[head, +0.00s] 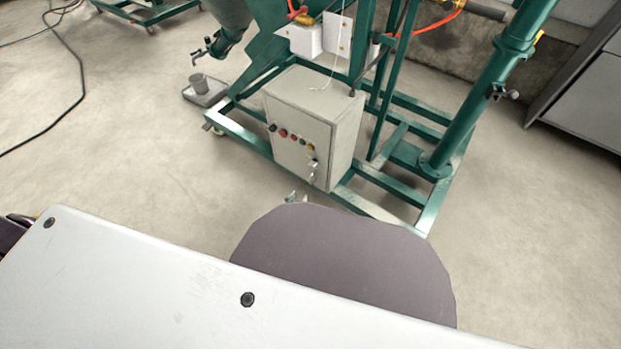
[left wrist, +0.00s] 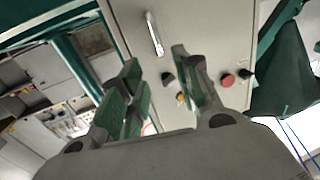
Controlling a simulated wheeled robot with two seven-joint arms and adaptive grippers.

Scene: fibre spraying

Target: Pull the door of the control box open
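The control box (head: 295,115) is a light grey cabinet on the green frame, and its front door looks shut. A row of coloured buttons (head: 291,136) crosses the door, with a small metal handle (head: 313,171) near its lower right side. In the left wrist view the silver handle (left wrist: 154,34) is upright on the grey door (left wrist: 205,30), beyond the fingertips. My left gripper (left wrist: 152,65) is open and empty, its green-padded fingers apart and pointing at the door. In the head view only its fingertips (head: 296,198) show, below the box; the rest is hidden. My right gripper is out of view.
The green frame (head: 238,131) surrounds the box, with a green pipe (head: 480,97) at the right. A grey cup (head: 199,84) stands on a tray at the left. Bare concrete floor lies at both sides. A black cable (head: 75,75) lies at far left.

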